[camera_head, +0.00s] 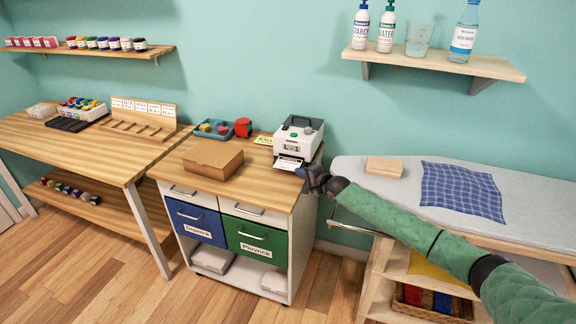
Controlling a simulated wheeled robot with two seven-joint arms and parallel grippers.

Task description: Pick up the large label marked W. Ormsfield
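A white label (289,163) with dark print sticks out of the front slot of the label printer (299,140) on the wooden-topped cabinet. Its print is too small to read, so I cannot tell whether it says W. Ormsfield. My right gripper (301,173) comes in from the right, with its fingertips at the cabinet's right edge, close beside the label's right end. I cannot tell whether it touches the label or whether its fingers are apart. My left gripper is not in view.
A cardboard box (213,158) sits left of the printer. Behind it are a blue tray (214,129), a red object (243,127) and a yellow card (264,140). An ironing board (407,181) with a blue checked cloth (461,191) stands at the right, under my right arm.

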